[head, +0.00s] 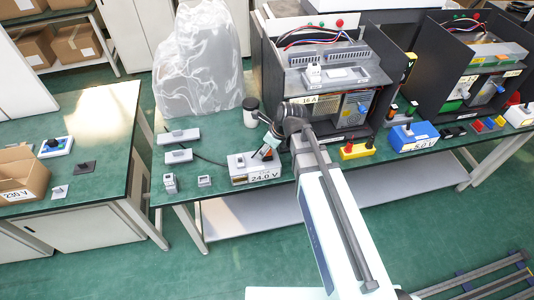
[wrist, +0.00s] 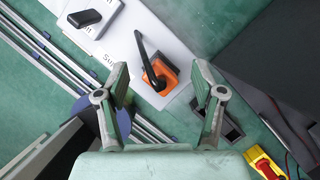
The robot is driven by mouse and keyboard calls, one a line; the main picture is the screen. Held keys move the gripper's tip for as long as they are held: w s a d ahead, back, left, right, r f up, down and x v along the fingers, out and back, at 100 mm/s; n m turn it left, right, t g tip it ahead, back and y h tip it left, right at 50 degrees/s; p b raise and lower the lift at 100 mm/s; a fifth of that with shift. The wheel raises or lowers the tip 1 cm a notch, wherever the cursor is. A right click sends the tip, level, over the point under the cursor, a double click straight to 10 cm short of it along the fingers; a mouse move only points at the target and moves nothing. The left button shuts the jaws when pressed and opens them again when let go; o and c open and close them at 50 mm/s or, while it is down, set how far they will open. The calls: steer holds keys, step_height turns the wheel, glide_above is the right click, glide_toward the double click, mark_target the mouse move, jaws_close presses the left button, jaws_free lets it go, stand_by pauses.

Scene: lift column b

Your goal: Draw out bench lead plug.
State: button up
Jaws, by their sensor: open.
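An orange block with a bent black lever or lead (wrist: 160,76) sits on a pale box in the wrist view; I cannot tell for sure that it is the bench lead plug. In the head view a bit of orange (head: 266,154) shows on the box marked 24.0 V (head: 262,176), partly hidden by my gripper (head: 268,140). In the wrist view my gripper (wrist: 160,75) is open, its fingers apart on either side of the orange block. I see nothing held between them, and contact is unclear.
A black switch-like part (wrist: 86,18) is on the same pale box. A yellow block (head: 357,149) and a blue 5.0 V box (head: 413,136) stand to the right. A dark open cabinet (head: 271,62) rises behind. Grey blocks (head: 179,136) lie to the left.

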jaws_close()
steer(key=shift+r+p, duration=0.7)
steer(key=shift+p, duration=0.05)
stand_by(0.5)
steer(key=shift+r+p, duration=2.65)
steer(key=shift+r, duration=0.55)
